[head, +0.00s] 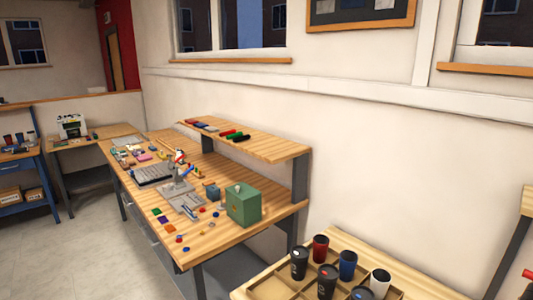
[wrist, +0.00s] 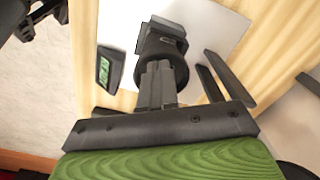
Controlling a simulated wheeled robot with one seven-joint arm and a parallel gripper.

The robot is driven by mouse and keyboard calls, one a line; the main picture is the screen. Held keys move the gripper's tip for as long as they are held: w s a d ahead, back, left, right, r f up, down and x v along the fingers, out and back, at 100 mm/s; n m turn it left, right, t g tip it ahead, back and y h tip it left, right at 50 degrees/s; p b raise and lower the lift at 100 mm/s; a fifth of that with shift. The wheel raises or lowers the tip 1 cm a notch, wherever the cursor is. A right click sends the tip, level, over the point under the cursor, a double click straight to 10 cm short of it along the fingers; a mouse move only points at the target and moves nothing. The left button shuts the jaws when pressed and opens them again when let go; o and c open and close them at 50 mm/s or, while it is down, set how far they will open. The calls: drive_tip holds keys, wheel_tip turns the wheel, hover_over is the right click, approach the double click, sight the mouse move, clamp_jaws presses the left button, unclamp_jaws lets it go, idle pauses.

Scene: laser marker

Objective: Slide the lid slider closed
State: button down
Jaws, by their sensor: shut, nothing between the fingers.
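In the wrist view, my gripper (wrist: 157,68) is shut, its two grey fingers together with no gap showing. The fingers point at a dark round part with a blocky black top (wrist: 160,45) on a white plate. The fingertips overlap this part in the picture; I cannot tell if they touch it. I cannot make out with certainty which part is the lid slider, or whether it is open or closed. My gripper does not show in the head view.
In the wrist view, a small black device with a green display (wrist: 105,68) lies left of the fingers. Dark bars (wrist: 228,75) stand to the right. The white plate (wrist: 215,28) lies on wood. In the head view, a cluttered workbench (head: 220,238) holds a green box (head: 243,205); cups stand in front.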

drive_tip(key=shift+w+d+p, duration=0.35)
drive_tip(key=shift+w+d, duration=0.1)
drive_tip(key=shift+d, duration=0.1)
idle(0.8)
wheel_tip(320, 180, up, 7)
drive_tip(key=p, duration=0.5)
idle(0.4)
